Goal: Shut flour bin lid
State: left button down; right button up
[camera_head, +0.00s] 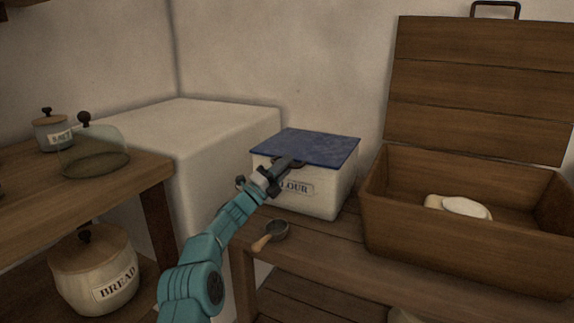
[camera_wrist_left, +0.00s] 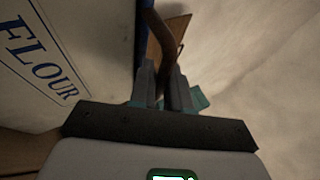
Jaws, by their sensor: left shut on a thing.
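The white flour bin (camera_head: 325,198), lettered "FLOUR", stands on the wooden bench. Its blue lid (camera_head: 315,145) lies across the top, looking nearly flat; I cannot tell whether any gap is left under it. My left gripper (camera_head: 276,175) is at the front edge of the lid, shut on the dark lid handle (camera_head: 297,163). In the left wrist view the fingers (camera_wrist_left: 163,88) close around the curved brown handle (camera_wrist_left: 165,35). The bin front (camera_wrist_left: 65,60) and a thin blue lid edge (camera_wrist_left: 141,30) show beside them. My right gripper is not in view.
An open wooden chest (camera_head: 460,235) with a pale object (camera_head: 463,207) inside stands right of the bin. A small scoop (camera_head: 272,233) lies in front of the bin. A bread crock (camera_head: 95,272), salt jar (camera_head: 53,133) and glass cover (camera_head: 93,152) are at left.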

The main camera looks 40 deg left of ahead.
pick_arm(q)
jog(key=shift+f, duration=0.3)
jog(key=c, duration=1.2)
grip_release()
jog(key=shift+w+f, duration=0.15)
jog(key=shift+o, duration=0.2)
jog(key=shift+r, duration=0.25)
jog(key=p+v, duration=0.1)
jog(key=v, duration=1.5)
jog(key=shift+s+p, duration=0.3)
jog(key=shift+p, duration=0.1)
jog(key=shift+f, duration=0.1)
